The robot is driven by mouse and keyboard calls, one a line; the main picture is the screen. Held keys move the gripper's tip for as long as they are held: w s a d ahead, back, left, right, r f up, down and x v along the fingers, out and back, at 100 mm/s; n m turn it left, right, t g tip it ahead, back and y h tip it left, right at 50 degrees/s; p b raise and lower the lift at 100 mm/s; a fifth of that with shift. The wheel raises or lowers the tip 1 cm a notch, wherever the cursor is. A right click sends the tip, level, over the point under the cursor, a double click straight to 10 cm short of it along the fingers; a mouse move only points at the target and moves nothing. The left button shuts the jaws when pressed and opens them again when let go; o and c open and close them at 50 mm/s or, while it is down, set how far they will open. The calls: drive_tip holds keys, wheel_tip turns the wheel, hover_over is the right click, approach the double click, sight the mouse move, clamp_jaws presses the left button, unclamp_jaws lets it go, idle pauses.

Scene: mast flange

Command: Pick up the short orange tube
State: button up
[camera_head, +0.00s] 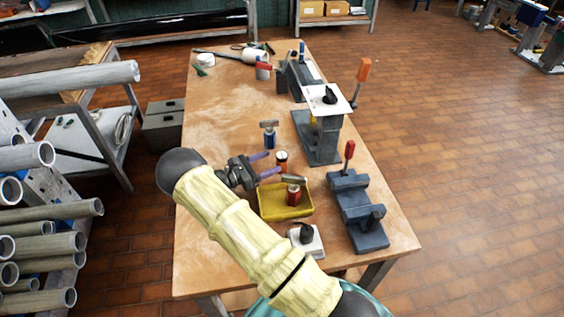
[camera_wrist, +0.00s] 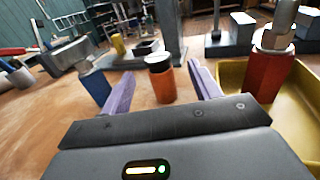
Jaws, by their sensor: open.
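The short orange tube (camera_head: 282,164) stands upright on the wooden table, with a black top that has a pale disc. It also shows in the wrist view (camera_wrist: 164,84), centred between the fingers. My gripper (camera_head: 273,162) is open and empty, low over the table, with its two purple fingers pointing at the tube. In the wrist view the fingertips (camera_wrist: 162,72) lie one on each side of the tube. The tube is at or just beyond the tips; I cannot tell exactly how far in. No contact shows.
A blue tube with a grey top (camera_head: 270,138) stands behind, left in the wrist view. A yellow tray (camera_head: 270,208) holding a red tube with a metal top (camera_head: 293,194) is close on the right. A grey stand (camera_head: 321,138) and a dark clamp block (camera_head: 355,208) stand further right.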

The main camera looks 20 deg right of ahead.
sight(286, 153)
drive_tip(key=shift+w+d, duration=0.15)
drive_tip(key=shift+d, duration=1.2)
drive_tip(key=shift+w+d+r+p, duration=0.1)
drive_tip(key=shift+d+r+p, duration=0.15)
drive_tip(key=shift+d+p, duration=0.35)
drive_tip(key=d, duration=0.1)
drive_tip(key=d+p, duration=0.1)
drive_tip(key=d, duration=0.1)
drive_tip(key=shift+w+d+r+p, duration=0.1)
drive_tip(key=shift+w+d+p, duration=0.1)
drive_tip(key=shift+w+p, duration=0.15)
drive_tip(key=shift+d, duration=0.25)
